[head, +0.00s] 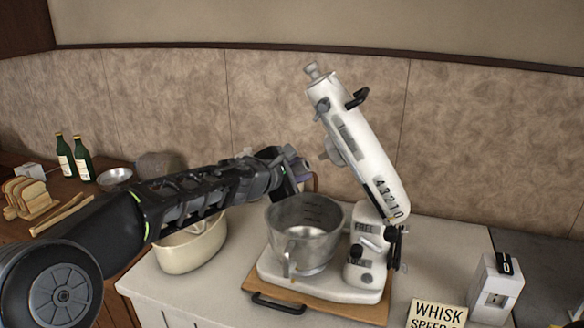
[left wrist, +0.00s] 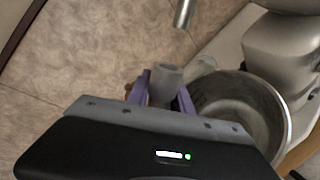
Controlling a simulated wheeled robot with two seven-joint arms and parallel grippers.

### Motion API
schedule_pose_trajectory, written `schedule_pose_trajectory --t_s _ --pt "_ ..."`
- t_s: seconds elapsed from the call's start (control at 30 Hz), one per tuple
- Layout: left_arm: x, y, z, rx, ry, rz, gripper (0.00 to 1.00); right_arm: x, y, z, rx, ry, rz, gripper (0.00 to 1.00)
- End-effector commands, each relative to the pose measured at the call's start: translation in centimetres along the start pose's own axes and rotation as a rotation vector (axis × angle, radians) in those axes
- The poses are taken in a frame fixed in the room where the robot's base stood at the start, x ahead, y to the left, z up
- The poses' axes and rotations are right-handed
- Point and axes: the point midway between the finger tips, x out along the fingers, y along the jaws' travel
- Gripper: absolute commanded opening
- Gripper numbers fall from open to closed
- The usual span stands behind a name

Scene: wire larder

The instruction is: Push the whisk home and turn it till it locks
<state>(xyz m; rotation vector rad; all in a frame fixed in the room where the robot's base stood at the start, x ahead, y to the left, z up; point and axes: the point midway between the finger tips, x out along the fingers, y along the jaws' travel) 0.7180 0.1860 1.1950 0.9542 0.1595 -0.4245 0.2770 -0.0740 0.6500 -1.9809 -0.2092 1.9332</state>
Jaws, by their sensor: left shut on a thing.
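The white stand mixer (head: 365,150) has its head tilted up and back. A steel bowl (head: 305,225) with a handle stands on its base. My left gripper (head: 302,170) is just above and behind the bowl's left rim, left of the raised head. In the left wrist view its purple fingers (left wrist: 163,92) are shut on a grey cylindrical piece, seemingly the whisk's hub (left wrist: 168,78). The whisk's wires cannot be made out. The drive shaft (left wrist: 185,12) hangs apart from the hub, above it in that view. My right gripper is not in view.
The mixer stands on a wooden board (head: 350,310) with a black handle. A cream bowl (head: 185,255) is to the left, under my arm. A whisk sign (head: 436,314) and a white box (head: 495,285) are at the right. Bottles (head: 73,158) and a bread rack (head: 30,197) are far left.

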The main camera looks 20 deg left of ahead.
Motion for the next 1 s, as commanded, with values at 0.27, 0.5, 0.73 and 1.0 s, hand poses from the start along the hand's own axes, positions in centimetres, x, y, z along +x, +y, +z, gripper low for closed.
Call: schedule_pose_trajectory --t_s 0.27,0.5,0.73,1.0 --pt "0.0 0.1 2.0 0.000 0.001 0.000 0.00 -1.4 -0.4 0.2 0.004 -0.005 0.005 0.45" --pt "0.0 0.0 2.2 0.000 0.001 0.000 0.00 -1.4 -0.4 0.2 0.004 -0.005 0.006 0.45" --pt "0.0 0.0 2.2 0.000 0.001 0.000 0.00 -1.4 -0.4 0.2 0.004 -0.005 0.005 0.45" --pt "-0.1 0.0 2.2 0.002 -0.006 -0.010 0.00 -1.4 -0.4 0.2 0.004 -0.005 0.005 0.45"
